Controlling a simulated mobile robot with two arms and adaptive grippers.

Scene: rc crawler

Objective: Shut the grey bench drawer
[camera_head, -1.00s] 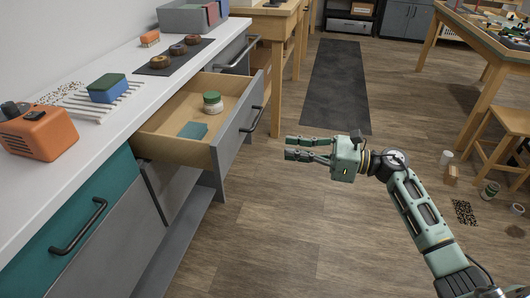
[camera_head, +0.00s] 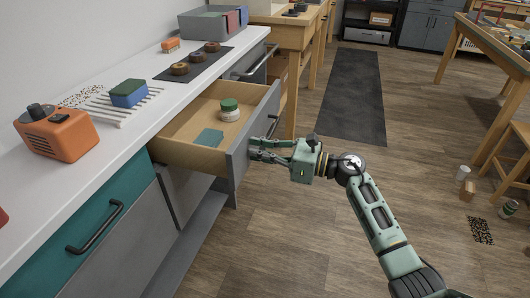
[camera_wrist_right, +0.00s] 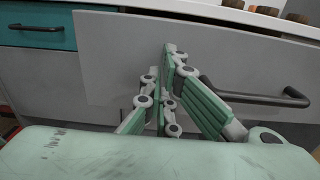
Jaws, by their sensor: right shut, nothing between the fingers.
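The grey bench drawer (camera_head: 239,158) stands pulled out from the bench, its wooden inside showing. In it are a jar with a green lid (camera_head: 230,110) and a flat teal piece (camera_head: 208,138). My right gripper (camera_head: 254,149) is shut and empty, its fingertips at the outer face of the drawer front, close to the dark bar handle (camera_head: 272,125). In the right wrist view the fingers (camera_wrist_right: 168,60) are before the grey front, left of the handle (camera_wrist_right: 262,98); whether they touch it I cannot tell. My left gripper is not in view.
The white bench top (camera_head: 60,201) holds an orange box-shaped device (camera_head: 60,137), a rack with a green and blue sponge (camera_head: 128,93), and a dark mat with round pieces. A teal drawer (camera_head: 95,228) nearby is shut. Floor right of the drawer is open; small items lie farther right.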

